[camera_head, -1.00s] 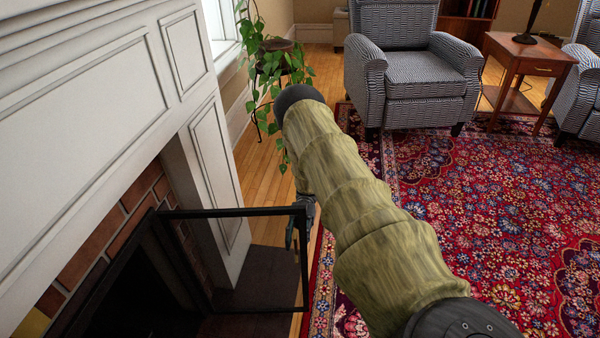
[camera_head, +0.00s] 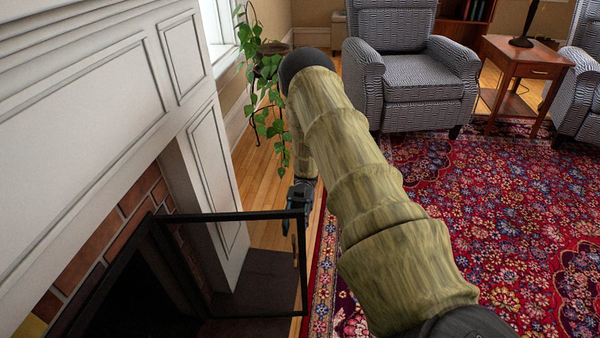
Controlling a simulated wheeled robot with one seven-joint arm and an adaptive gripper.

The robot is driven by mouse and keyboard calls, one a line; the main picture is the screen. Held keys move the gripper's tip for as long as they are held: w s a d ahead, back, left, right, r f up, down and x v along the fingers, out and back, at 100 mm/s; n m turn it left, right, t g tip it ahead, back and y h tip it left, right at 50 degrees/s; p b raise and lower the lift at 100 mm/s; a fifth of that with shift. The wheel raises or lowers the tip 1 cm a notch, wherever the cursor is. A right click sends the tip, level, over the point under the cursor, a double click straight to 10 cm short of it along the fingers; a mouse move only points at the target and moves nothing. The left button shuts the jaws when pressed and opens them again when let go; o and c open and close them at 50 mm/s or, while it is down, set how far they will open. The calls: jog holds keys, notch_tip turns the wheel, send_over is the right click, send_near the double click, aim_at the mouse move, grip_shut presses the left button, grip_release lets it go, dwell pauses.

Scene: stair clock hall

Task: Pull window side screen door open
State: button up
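The window side screen door (camera_head: 250,217) is a black-framed panel on the fireplace. It stands swung out from the opening, roughly square to the brick front, over the dark hearth. A small brass-coloured handle (camera_head: 295,248) shows near its free edge. My gripper (camera_head: 297,208) is at the upper corner of that free edge, just above the handle. It is small and dark here, partly behind my sleeved arm. I cannot tell whether its fingers touch the frame or how far apart they are.
The white mantel (camera_head: 90,110) and brick surround (camera_head: 125,225) are at left. A potted plant (camera_head: 268,75) trails leaves near the window, close to my arm. A patterned armchair (camera_head: 410,75) and side table (camera_head: 520,70) stand beyond the red rug (camera_head: 500,220), which has open room.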

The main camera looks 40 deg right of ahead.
jog(key=shift+r, duration=0.6)
